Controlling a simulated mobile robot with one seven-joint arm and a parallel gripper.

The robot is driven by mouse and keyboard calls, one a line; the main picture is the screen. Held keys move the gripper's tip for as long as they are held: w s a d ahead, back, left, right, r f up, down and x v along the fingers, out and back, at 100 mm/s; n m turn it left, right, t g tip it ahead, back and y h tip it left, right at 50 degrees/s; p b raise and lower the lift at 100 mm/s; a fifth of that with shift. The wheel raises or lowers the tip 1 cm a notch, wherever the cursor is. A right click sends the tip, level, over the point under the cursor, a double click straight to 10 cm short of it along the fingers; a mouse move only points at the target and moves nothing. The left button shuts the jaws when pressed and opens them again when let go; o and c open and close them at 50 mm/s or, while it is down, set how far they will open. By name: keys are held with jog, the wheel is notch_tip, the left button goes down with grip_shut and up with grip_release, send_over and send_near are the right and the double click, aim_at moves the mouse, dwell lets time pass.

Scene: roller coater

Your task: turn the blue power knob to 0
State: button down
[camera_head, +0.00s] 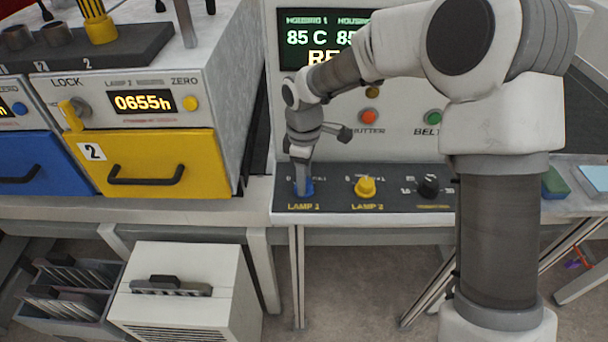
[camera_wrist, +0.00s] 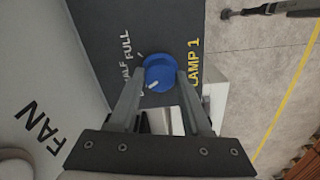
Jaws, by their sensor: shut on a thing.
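The blue power knob (camera_head: 308,187) sits on the dark LAMP 1 panel at the left end of the console. It also shows in the wrist view (camera_wrist: 159,68), with a white pointer line aimed to the lower left, near a small mark at the left finger. The printed HALF and FULL labels lie left of the knob there. My gripper (camera_head: 301,184) reaches down onto the knob from above. In the wrist view its fingertips (camera_wrist: 160,75) are on either side of the knob, shut on it. The fingers hide part of the dial markings.
A yellow knob (camera_head: 365,187) and a black knob (camera_head: 428,187) stand to the right on the same panel. Red (camera_head: 369,117) and green (camera_head: 433,117) buttons are on the upright face behind. A yellow-drawer cabinet (camera_head: 160,165) stands to the left.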

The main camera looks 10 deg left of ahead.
jog(key=shift+r+n, duration=0.1)
jog(key=shift+n, duration=1.1)
jog(key=shift+c, duration=1.8)
grip_release()
notch_tip(320, 180, up, 17)
jog(key=shift+r, duration=0.2)
